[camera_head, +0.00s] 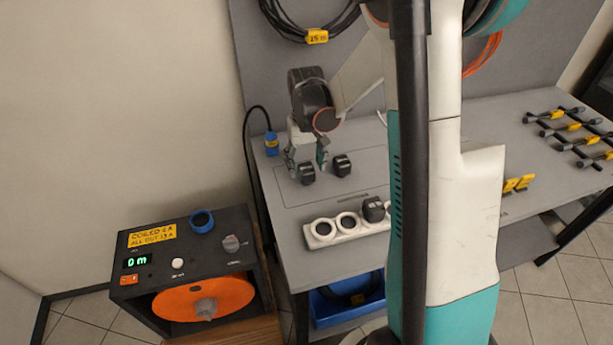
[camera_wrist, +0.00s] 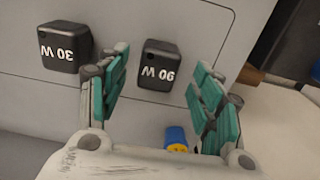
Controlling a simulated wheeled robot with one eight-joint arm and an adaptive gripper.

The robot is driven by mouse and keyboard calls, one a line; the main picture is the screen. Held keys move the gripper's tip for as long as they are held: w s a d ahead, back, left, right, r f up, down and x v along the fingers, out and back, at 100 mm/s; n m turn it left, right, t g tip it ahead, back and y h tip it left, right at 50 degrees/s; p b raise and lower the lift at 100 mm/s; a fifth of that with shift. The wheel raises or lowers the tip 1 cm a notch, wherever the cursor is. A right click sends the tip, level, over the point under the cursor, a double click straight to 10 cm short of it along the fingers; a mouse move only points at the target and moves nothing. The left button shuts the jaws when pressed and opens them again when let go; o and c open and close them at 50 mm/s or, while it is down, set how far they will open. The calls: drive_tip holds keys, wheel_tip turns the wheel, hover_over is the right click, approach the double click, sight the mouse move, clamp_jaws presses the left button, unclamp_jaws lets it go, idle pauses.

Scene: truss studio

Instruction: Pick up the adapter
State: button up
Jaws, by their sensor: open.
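Two black cube-shaped adapters stand on the grey bench top. One (camera_head: 307,174) is marked 90 W in the wrist view (camera_wrist: 158,65). The other (camera_head: 342,166), to its right, is marked 30 W (camera_wrist: 65,47). A third black block (camera_head: 374,209) sits on the white socket strip (camera_head: 321,231). My gripper (camera_head: 307,167) is open and empty, pointing down over the 90 W adapter. In the wrist view the 90 W adapter shows between and beyond the teal-padded fingers; the 30 W adapter lies outside the left finger. I cannot tell whether the fingertips are level with the 90 W block.
A blue plug (camera_head: 271,145) on a black cable stands at the bench's left side. A control box (camera_head: 240,217) with an orange reel is at lower left. Yellow tags (camera_head: 518,184) and several black-and-yellow items stand at right. My arm hides the middle of the bench.

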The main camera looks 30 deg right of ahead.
sight(306, 167)
wheel_tip(306, 167, down, 3)
drive_tip(key=shift+d+f+b, duration=0.1)
drive_tip(key=shift+b, duration=0.3)
drive_tip(key=c, duration=1.2)
